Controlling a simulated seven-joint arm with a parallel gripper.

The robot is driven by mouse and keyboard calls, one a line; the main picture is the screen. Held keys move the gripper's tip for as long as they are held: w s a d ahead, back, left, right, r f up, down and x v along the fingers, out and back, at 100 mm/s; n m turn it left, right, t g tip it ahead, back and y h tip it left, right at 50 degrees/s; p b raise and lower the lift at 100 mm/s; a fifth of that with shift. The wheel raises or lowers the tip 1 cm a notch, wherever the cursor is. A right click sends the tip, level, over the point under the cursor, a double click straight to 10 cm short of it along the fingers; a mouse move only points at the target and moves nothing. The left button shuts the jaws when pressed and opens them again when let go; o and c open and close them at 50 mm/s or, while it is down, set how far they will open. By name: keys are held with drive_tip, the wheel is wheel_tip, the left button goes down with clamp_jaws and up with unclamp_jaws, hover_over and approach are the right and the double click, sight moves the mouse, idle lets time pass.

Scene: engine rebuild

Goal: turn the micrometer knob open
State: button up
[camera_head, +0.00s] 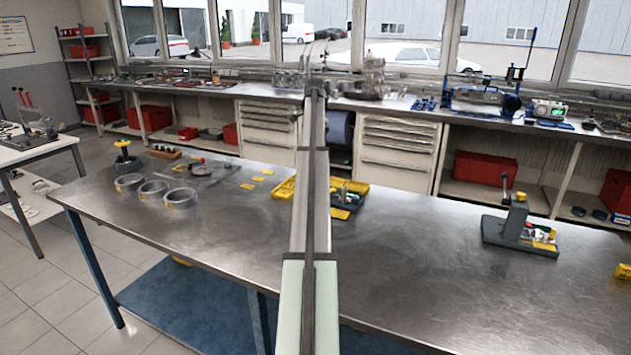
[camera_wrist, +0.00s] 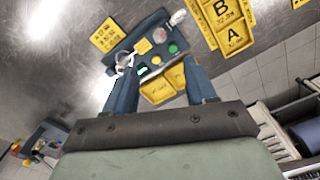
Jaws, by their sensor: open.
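In the wrist view a dark blue-grey holder (camera_wrist: 152,38) carries yellow and green round marks. A silvery rounded part (camera_wrist: 178,17), possibly the micrometer knob, sits at its upper right end. A pale curved part (camera_wrist: 123,63) shows at its left end. My gripper (camera_wrist: 162,72) is open, with its two blue fingers apart and pointing toward the holder. Nothing is visibly held between them. In the head view a small dark item with green parts (camera_head: 349,186), likely the same holder, is partly hidden behind my arm.
A single yellow tag (camera_wrist: 104,37) lies left. On the metal table (camera_head: 420,260) stand several grey rings (camera_head: 153,190) at left and a dark stand (camera_head: 515,230) at right.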

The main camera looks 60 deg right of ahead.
wheel_tip(320, 180, down, 14)
drive_tip(key=shift+r, duration=0.2)
idle(0.4)
drive_tip(key=shift+c, duration=0.3)
clamp_jaws()
